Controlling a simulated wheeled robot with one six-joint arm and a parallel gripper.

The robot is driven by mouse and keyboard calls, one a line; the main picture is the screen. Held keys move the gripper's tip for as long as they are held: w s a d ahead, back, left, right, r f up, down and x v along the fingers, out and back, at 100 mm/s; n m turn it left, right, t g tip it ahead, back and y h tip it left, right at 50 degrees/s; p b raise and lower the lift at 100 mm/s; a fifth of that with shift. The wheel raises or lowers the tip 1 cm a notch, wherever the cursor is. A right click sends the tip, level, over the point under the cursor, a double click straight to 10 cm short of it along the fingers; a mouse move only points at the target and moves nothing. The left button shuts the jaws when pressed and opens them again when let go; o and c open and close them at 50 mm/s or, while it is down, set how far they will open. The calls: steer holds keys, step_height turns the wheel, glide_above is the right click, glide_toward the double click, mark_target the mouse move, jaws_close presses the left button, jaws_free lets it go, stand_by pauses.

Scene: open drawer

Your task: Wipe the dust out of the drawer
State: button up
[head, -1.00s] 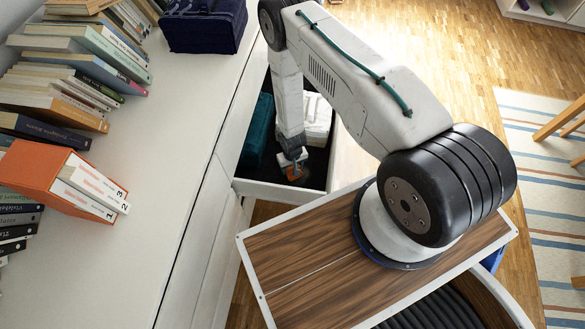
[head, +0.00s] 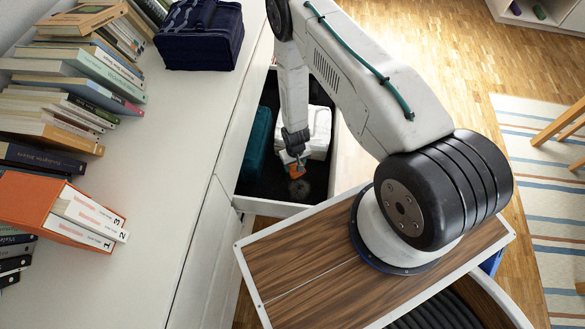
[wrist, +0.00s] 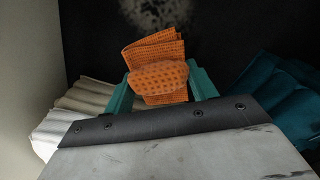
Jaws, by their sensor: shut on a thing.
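My gripper (wrist: 160,88) has teal fingers shut on a folded orange cloth (wrist: 158,66), which sticks out past the fingertips. In the head view my gripper (head: 295,160) and the orange cloth (head: 298,170) are inside the open drawer (head: 270,207). A pale, speckled dust patch (head: 299,189) lies on the dark drawer floor, on the drawer-front side of the cloth. The dust patch (wrist: 158,10) also shows at the top of the wrist view, beyond the cloth, partly cut off. Whether the cloth touches the floor cannot be told.
A teal item (head: 258,138) lies along the drawer's left side and a white item (head: 318,130) at its right.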

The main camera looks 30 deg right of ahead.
steer(key=shift+r, duration=2.35)
steer(key=shift+a, duration=0.1)
